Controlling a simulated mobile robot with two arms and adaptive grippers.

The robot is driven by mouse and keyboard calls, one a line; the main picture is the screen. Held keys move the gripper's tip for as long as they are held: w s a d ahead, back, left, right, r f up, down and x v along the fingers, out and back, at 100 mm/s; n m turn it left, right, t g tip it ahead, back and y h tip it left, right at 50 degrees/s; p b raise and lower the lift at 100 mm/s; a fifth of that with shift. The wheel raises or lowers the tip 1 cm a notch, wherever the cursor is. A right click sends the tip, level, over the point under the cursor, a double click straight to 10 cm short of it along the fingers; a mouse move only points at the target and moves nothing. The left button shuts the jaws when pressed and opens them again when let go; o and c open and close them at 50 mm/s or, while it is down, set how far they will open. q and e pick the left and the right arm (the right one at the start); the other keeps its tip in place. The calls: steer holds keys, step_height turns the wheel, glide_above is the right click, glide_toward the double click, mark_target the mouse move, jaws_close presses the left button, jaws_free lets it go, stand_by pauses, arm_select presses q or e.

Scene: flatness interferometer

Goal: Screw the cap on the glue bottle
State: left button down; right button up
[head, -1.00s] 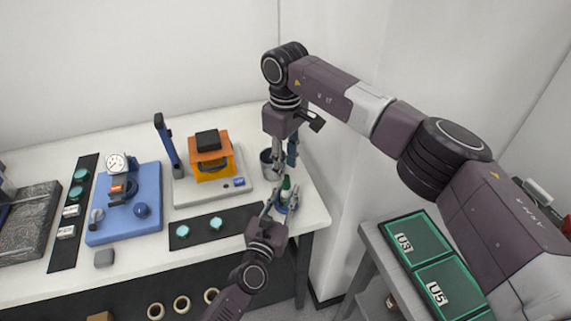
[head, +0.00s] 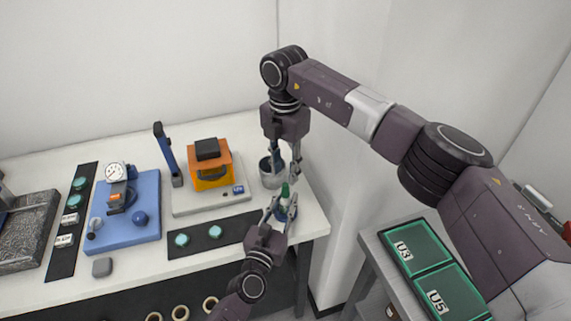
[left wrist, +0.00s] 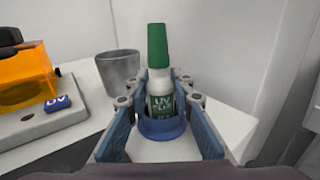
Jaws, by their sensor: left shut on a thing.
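The glue bottle (left wrist: 160,105) has a white body with a green "UV" label and stands upright in a blue ring holder (left wrist: 162,130). The tall green cap (left wrist: 157,46) sits upright on its top; how tight it is cannot be told. In the head view the cap (head: 285,190) shows near the table's right corner. My left gripper (head: 281,209) is shut on the bottle from the front, with a finger on each side. My right gripper (head: 286,163) points down just above and behind the cap, fingers apart, nothing visible between them.
A grey metal cup (head: 270,177) stands close behind the bottle. An orange-windowed device (head: 211,178) on a grey base lies to its left, with a blue gauge stand (head: 128,220) further left. A black mat (head: 211,231) with teal pieces lies in front. The table's right edge is close.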

mark_target(286, 184)
steer(key=n, duration=0.5)
steer(key=shift+r, duration=0.2)
steer(key=n, duration=0.5)
steer(key=shift+r, duration=0.15)
steer(key=n, duration=0.5)
steer(key=shift+r, duration=0.15)
steer(key=n, duration=0.5)
steer(key=shift+r, duration=0.2)
steer(key=shift+f, duration=4.05)
jaws_close()
